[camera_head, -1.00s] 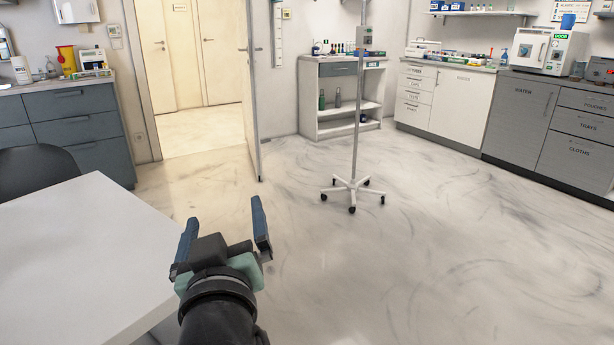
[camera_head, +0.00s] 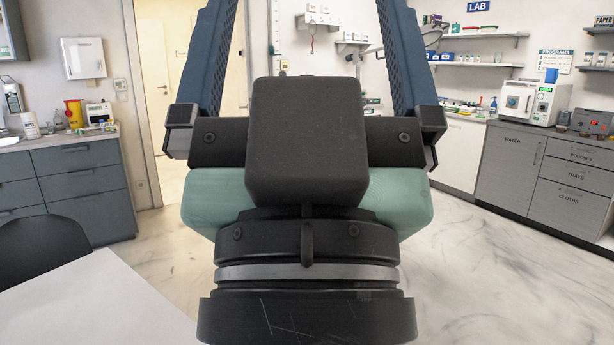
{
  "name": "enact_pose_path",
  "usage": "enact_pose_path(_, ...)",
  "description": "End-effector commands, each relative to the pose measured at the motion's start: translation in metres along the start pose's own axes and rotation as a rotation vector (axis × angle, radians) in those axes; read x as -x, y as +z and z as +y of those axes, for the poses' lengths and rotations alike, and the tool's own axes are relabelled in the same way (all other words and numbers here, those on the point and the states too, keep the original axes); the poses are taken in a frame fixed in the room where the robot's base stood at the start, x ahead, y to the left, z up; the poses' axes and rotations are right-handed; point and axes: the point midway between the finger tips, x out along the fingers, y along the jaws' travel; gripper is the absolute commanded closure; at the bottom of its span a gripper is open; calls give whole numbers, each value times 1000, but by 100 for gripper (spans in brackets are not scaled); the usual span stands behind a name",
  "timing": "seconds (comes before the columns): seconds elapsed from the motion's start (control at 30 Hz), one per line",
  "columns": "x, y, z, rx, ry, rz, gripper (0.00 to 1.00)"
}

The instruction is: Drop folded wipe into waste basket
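My gripper (camera_head: 305,30) is raised close in front of the head camera and fills the middle of the view. Its two blue fingers are spread wide apart, and their tips run out of the top of the picture. I see nothing held between the fingers in the part that shows. I do not see a folded wipe or a waste basket. The gripper and wrist hide the middle of the room and much of the floor.
A white table (camera_head: 85,310) is at the lower left, with a dark chair (camera_head: 40,248) beside it. Grey drawers (camera_head: 80,180) stand at the left, and grey cabinets (camera_head: 510,175) at the right. Open floor (camera_head: 490,280) shows at the lower right. A doorway (camera_head: 165,100) is behind the gripper.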

Motion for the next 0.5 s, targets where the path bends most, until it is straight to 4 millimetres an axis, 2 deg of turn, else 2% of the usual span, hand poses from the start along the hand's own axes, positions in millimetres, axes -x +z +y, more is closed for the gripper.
enact_pose_path(0.03, -25, -23, 0, 0, -1, -1, 0)
enact_pose_path(0.2, -62, -58, 0, 0, -1, -1, 0)
enact_pose_path(0.33, -85, -79, 0, 0, -1, -2, 0)
enact_pose_path(0.5, -99, -93, 0, 0, -1, -2, 0)
